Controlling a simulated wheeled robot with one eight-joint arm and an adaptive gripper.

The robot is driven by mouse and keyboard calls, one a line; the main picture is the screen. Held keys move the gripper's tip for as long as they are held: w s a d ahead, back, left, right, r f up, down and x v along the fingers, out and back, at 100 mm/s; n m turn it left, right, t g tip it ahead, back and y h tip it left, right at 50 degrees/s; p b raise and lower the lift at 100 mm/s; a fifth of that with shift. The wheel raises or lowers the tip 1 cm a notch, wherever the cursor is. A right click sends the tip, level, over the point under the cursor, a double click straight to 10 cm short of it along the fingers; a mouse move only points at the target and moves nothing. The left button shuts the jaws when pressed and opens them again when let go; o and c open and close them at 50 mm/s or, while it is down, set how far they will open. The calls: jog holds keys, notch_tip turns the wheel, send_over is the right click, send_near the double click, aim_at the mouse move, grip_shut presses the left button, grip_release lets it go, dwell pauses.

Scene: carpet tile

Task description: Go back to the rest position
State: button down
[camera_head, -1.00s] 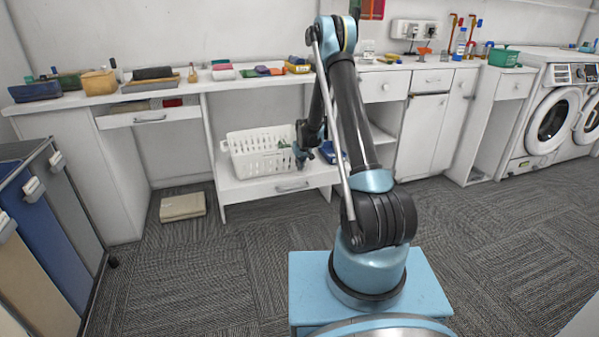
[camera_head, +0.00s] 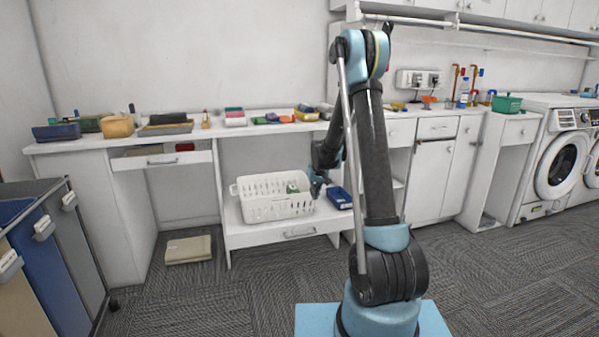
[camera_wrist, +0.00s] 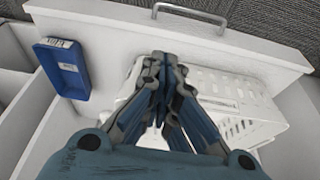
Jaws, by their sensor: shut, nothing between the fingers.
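My gripper (camera_wrist: 160,62) is shut and empty in the wrist view, its fingertips pressed together above the low white shelf (camera_wrist: 105,45). In the head view my gripper (camera_head: 316,190) hangs just right of the white basket (camera_head: 262,210), between it and a blue tray (camera_head: 339,197). The basket (camera_wrist: 240,95) also shows in the wrist view, partly hidden behind my fingers. The blue tray (camera_wrist: 62,68) lies to the left there, apart from my gripper. A small greenish item (camera_head: 292,187) shows in the basket's right end.
A cluttered white counter (camera_head: 75,145) runs above the shelf. A sorting bin cart (camera_head: 62,260) stands at the left and a beige folded item (camera_head: 188,249) lies on the carpet. Washing machines (camera_head: 560,165) stand at the right. Carpet in front is clear.

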jog(key=s+d+r, duration=0.3)
jog(key=s+r, duration=0.2)
jog(key=s, duration=0.3)
jog(key=s+d+r+m, duration=0.1)
jog(key=s+d+r, duration=0.1)
jog(key=s+r, duration=0.45)
jog(key=s+d+r, duration=0.3)
jog(key=s+r, duration=0.1)
jog(key=s, duration=0.6)
jog(key=s+d+f+m, duration=0.1)
jog(key=s+f, duration=0.1)
jog(key=s, duration=1.1)
jog(key=s+d+f+g+h, duration=0.1)
jog(key=s+d+f, duration=0.1)
jog(key=s, duration=1.1)
jog(key=shift+d+f+m, duration=0.25)
jog(key=shift+f+m, duration=0.15)
jog(key=shift+f, duration=0.45)
jog(key=shift+w+f, duration=0.2)
jog(key=shift+w, duration=0.3)
